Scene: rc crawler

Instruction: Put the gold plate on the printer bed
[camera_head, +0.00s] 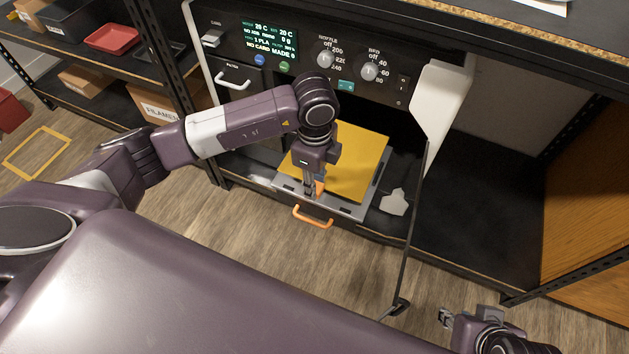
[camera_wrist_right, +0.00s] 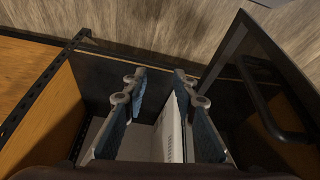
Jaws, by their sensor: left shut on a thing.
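The gold plate (camera_head: 358,160) lies flat over the printer bed (camera_head: 346,208), a grey tray with an orange handle (camera_head: 313,217) pulled out at the front of the printer. I cannot tell whether the plate rests fully on the bed. My left gripper (camera_head: 314,190) points down and is shut on the plate's front left edge, by a small orange patch. The wrist hides part of that edge. My right gripper (camera_head: 446,318) is at the lower right, away from the plate. In the right wrist view its fingers (camera_wrist_right: 162,96) are apart with nothing held between them.
The printer's control panel (camera_head: 310,60) with screen and knobs is above the bed. An open dark door (camera_head: 414,215) stands right of the bed, and a whitish piece (camera_head: 394,202) lies beside the bed. Shelves with boxes (camera_head: 160,104) and a red tray (camera_head: 111,39) are at left.

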